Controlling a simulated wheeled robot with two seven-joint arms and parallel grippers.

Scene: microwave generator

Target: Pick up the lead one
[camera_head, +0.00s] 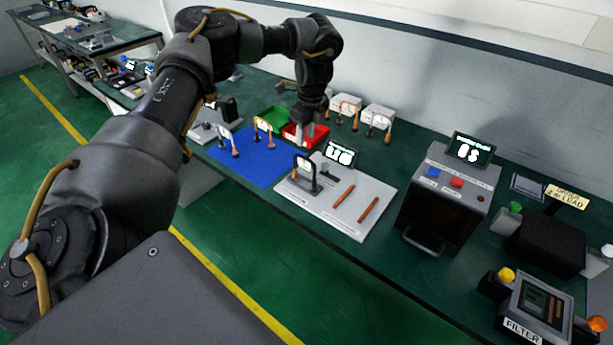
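Several small looped pieces with orange-brown ends and pale labels could be leads; I cannot read which is lead one. One looped piece (227,141) and another looped piece (264,131) stand on the blue mat (250,167). More stand at the white boxes behind, one at the near white box (377,121). My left gripper (305,135) points down at the red tray (318,134), behind the mat and right of both looped pieces there. Its fingertips are small, and I cannot tell whether they are open or hold anything. My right gripper is not in view.
A grey board (335,202) with an upright dark frame (305,177) and two brown rods lies right of the mat. A green tray (273,119) adjoins the red one. A boxy tester (448,195) with a display and a filter unit (538,305) stand further right.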

